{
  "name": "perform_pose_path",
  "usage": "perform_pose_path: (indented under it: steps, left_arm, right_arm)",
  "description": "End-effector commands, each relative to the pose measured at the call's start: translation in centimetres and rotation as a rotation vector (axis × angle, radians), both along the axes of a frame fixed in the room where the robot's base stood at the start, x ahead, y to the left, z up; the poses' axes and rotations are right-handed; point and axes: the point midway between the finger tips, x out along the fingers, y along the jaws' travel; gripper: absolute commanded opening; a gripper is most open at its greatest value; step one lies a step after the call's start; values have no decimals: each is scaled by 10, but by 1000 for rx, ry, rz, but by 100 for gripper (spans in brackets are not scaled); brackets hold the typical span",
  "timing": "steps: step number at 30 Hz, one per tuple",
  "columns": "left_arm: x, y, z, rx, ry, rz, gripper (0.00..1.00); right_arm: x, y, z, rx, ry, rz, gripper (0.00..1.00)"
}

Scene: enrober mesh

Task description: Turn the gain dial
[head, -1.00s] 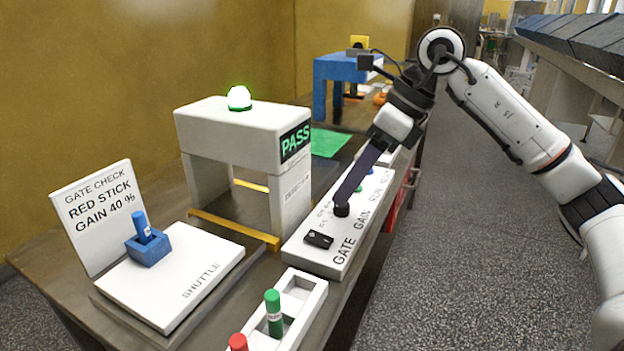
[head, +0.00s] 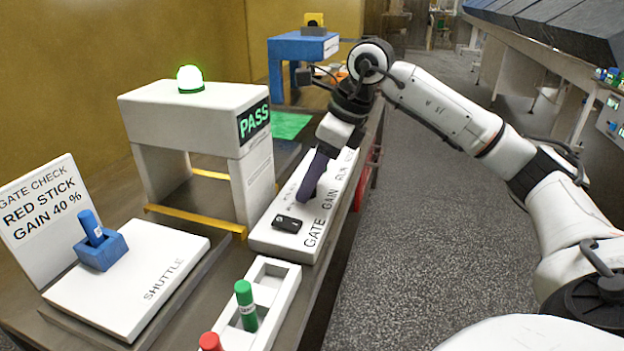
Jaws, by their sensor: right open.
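The white control panel (head: 262,239) bears the labels GATE, GAIN and RUN and a black switch (head: 286,224) at its near end. My right gripper (head: 307,192) reaches down over the panel by the GAIN label, its dark fingers open. The fingers cover the spot where the gain dial sits, so the dial and any contact with it are hidden. The sign (head: 42,213) reads GATE CHECK, RED STICK, GAIN 40 %. My left gripper is out of view.
The white gate (head: 193,121) shows PASS and a lit green lamp (head: 190,78). A blue stick (head: 90,226) stands in a blue holder on the shuttle plate (head: 150,292). A white rack (head: 284,292) holds green (head: 245,303) and red (head: 210,342) sticks. A blue stand (head: 300,47) is behind.

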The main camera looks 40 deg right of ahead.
Motion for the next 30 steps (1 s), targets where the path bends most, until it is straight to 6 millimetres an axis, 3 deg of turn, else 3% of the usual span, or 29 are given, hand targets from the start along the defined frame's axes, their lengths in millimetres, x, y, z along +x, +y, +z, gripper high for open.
perform_pose_path:
  steps: [6,13,14,23,30]
  left_arm:
    - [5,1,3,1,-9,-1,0]
    - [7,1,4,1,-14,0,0]
    - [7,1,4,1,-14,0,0]
    - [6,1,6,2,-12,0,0]
    - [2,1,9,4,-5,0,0]
  right_arm:
    - [0,0,0,0,-1,0,44]
    - [0,0,0,0,-1,0,5]
    - [0,0,0,0,-1,0,3]
    - [0,0,1,-1,-2,-44,3]
    - [0,2,2,-1,-3,-186,3]
